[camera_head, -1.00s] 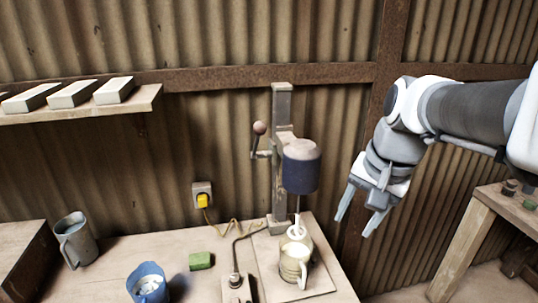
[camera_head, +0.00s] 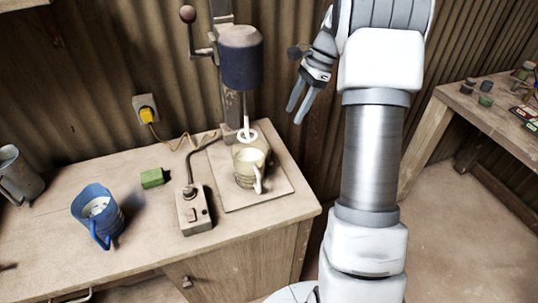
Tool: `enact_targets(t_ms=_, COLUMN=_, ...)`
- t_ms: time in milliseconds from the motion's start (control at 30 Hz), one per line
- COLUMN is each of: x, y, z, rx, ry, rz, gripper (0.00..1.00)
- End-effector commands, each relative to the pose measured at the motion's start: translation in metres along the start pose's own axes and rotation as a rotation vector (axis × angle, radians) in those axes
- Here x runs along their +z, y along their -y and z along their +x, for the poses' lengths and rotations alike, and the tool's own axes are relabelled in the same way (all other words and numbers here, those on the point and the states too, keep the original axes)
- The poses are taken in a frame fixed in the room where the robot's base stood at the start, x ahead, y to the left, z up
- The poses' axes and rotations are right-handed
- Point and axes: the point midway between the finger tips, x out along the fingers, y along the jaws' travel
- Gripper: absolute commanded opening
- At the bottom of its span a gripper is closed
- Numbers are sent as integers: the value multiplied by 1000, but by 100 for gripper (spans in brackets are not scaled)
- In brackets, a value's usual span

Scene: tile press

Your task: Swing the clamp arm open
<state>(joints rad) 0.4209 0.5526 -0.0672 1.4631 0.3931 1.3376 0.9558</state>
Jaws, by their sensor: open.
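An upright press or mixer stands at the back of the bench, with a grey column (camera_head: 224,100), a dark blue head (camera_head: 242,62) and a side lever with a brown knob (camera_head: 188,14). A white ring-shaped piece (camera_head: 246,134) hangs below the head, at the mouth of a glass mug (camera_head: 247,178) with pale contents. The mug stands on a base board (camera_head: 270,192). I cannot tell which part is the clamp arm. My gripper (camera_head: 298,110) is open and empty, to the right of the head and apart from it, fingers pointing down.
A control box (camera_head: 194,212) with a cable, a green block (camera_head: 152,178), a blue jug (camera_head: 97,218) and a grey jug (camera_head: 18,172) stand on the bench (camera_head: 150,240). A second table (camera_head: 480,112) with small jars is at right. Floor between is clear.

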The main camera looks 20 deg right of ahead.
Motion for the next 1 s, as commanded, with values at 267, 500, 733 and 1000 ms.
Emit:
enact_targets(t_ms=267, x=1, y=-1, z=50, rx=6, ry=2, rz=-2, gripper=54)
enact_targets(t_ms=500, x=1, y=-2, z=103, rx=5, ry=2, rz=-3, gripper=54)
enact_targets(t_ms=733, x=1, y=-1, z=146, rx=4, ry=0, rz=-3, gripper=54)
enact_targets(t_ms=1000, x=1, y=-1, z=168, rx=2, ry=-1, rz=-4, gripper=54)
